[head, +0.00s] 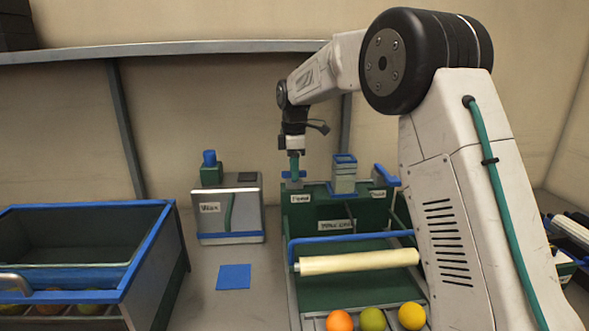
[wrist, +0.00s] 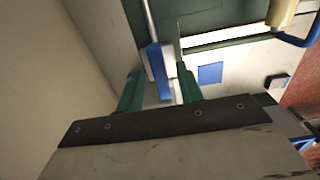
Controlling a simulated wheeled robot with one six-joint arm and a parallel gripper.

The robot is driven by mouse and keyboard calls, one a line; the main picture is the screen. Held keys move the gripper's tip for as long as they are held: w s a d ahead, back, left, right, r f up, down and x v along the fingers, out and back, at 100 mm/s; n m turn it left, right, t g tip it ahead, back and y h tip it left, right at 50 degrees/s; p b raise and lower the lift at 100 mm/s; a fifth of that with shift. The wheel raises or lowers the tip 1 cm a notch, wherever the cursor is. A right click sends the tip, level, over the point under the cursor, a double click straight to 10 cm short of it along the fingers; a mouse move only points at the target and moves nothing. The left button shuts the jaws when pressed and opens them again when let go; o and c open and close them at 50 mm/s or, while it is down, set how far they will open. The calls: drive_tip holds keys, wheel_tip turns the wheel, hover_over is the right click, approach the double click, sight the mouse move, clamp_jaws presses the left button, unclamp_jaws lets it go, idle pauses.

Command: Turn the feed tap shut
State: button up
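The feed tap has a blue bar handle (head: 288,175) at the back left corner of the green machine, above a white label (head: 300,198) that seems to read "Feed". My gripper (head: 294,168) points down right over it, its green fingers hiding part of the handle. In the wrist view the blue handle (wrist: 159,70) shows between the two parted fingers of my gripper (wrist: 158,72). The gripper is open, with a finger on each side. I cannot tell how far down the fingers reach around the handle.
A second blue tap handle (head: 386,175) is at the machine's back right, with a blue-topped column (head: 344,174) between. A pale roller (head: 358,261) and several fruits (head: 372,320) are in front. A labelled box (head: 229,212) and blue square (head: 234,277) lie left, beyond them a blue-rimmed crate (head: 150,251).

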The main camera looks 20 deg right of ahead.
clamp_jaws()
drive_tip(key=shift+m, duration=0.4)
drive_tip(key=m, duration=0.3)
drive_tip(key=shift+m, duration=0.3)
drive_tip(key=m, duration=0.4)
drive_tip(key=shift+m, duration=0.3)
drive_tip(key=m, duration=0.4)
drive_tip(key=shift+m, duration=2.5)
